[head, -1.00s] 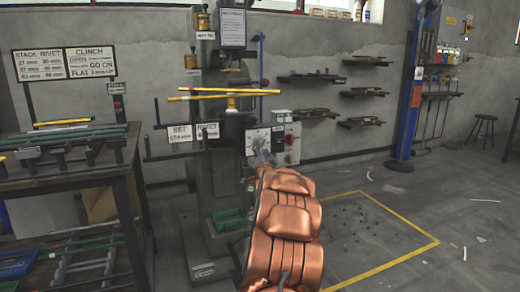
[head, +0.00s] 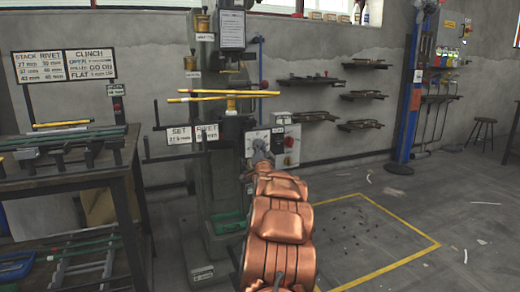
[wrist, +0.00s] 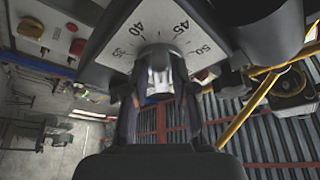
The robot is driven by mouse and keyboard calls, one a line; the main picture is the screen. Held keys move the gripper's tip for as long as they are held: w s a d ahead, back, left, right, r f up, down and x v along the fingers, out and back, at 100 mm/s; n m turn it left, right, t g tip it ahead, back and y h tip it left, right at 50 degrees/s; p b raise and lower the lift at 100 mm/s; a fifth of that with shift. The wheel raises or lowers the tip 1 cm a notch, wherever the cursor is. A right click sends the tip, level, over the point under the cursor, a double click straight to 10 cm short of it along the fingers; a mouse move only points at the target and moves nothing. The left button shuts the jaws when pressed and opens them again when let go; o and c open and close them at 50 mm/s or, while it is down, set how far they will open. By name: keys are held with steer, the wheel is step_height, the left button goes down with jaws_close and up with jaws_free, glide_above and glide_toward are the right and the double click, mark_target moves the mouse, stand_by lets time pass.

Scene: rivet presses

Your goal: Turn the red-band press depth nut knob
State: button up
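The press (head: 222,120) stands in the middle of the head view, with a pale dial plate (head: 250,145) on its right side. In the wrist view the dial plate (wrist: 205,28) carries numbers from 35 to 50. A silver-grey knob (wrist: 159,68) stands out from it, between 40 and 45 on the scale. My gripper (wrist: 160,88) has one dark finger on each side of the knob. I cannot tell whether the fingers touch it. In the head view my gripper (head: 261,151) is at the dial, partly hidden by my arm. I cannot make out a red band.
A control box with a red knob (head: 289,142) sits just right of the dial. Yellow bars (head: 222,96) cross the press above it. A work table (head: 75,170) stands at left. Wall shelves (head: 315,115) hang at right. The yellow-outlined floor (head: 365,235) is clear except for small scraps.

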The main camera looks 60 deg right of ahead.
jaws_close()
steer(key=n+t+p, duration=0.1)
steer(key=n, duration=0.1)
steer(key=n+t+y+p, duration=0.1)
steer(key=n+p, duration=0.1)
steer(key=shift+s+d+n, duration=0.15)
steer(key=shift+n, duration=0.25)
steer(key=shift+d+n+t+y+p, duration=0.1)
steer(key=shift+n+t+y+p, duration=0.4)
steer(key=shift+n, duration=0.85)
steer(key=shift+a+n+t+y+p, duration=0.1)
steer(key=shift+n+t+y+p, duration=0.45)
steer(key=shift+n, duration=0.85)
steer(key=shift+d+n+t+y+p, duration=0.1)
steer(key=shift+n+t+y+p, duration=0.4)
steer(key=shift+n, duration=0.85)
steer(key=shift+f, duration=0.1)
steer(key=shift+o, duration=2)
jaws_free()
